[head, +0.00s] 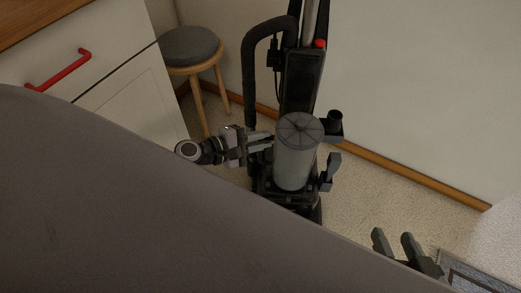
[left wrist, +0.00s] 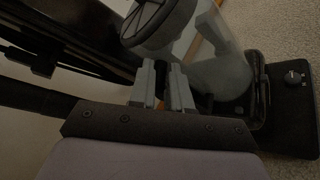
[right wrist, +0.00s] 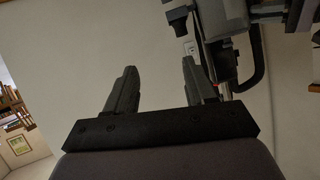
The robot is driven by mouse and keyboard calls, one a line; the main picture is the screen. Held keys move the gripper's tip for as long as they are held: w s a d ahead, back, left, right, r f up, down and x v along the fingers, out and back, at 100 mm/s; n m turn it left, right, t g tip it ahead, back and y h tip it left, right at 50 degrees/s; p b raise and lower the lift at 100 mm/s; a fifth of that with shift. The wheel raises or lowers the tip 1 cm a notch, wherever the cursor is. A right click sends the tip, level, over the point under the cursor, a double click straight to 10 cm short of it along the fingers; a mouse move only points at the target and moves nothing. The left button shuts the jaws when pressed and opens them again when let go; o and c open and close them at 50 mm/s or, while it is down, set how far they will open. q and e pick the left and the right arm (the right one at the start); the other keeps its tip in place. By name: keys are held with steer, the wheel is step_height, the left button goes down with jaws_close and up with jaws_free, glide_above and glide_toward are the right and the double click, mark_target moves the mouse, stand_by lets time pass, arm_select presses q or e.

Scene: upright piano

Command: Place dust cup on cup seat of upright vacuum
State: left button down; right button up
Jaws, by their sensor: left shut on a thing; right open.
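The dust cup (head: 296,160), a translucent grey cylinder with a dark spoked lid, stands nearly upright in front of the upright vacuum (head: 301,80). Its bottom is over the vacuum's dark lower body, where the cup hides the seat; I cannot tell whether it rests there. My left gripper (head: 262,141) is shut on the dust cup at its left side. In the left wrist view, the fingers (left wrist: 162,85) meet just below the lid (left wrist: 157,20), with the clear cup wall (left wrist: 222,68) behind. My right gripper (head: 394,243) is open and empty, low and right of the vacuum.
A round grey stool (head: 190,46) stands at the back left, beside a white cabinet (head: 125,105) with a red handle. A wall (head: 430,80) is close behind the vacuum. A patterned mat (head: 480,277) lies at the lower right. Some carpet right of the vacuum is clear.

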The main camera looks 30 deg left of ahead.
arm_select(q)
step_height(320, 180, down, 3)
steer(key=shift+f+b, duration=0.1)
steer(key=shift+b, duration=0.5)
arm_select(e)
steer(key=shift+w+a+f+y, duration=0.15)
steer(key=shift+a+y, duration=0.1)
steer(key=shift+a, duration=0.15)
steer(key=shift+w+a+f+y, duration=0.1)
steer(key=shift+a+y, duration=0.15)
steer(key=shift+a, duration=0.1)
steer(key=shift+f, duration=0.1)
arm_select(q)
steer(key=shift+f+b, duration=0.2)
steer(key=shift+b, duration=0.1)
steer(key=c, duration=1.1)
jaws_free()
arm_select(e)
steer(key=shift+a+m, duration=0.1)
steer(key=shift+m, duration=0.2)
arm_select(q)
steer(key=shift+r, duration=0.1)
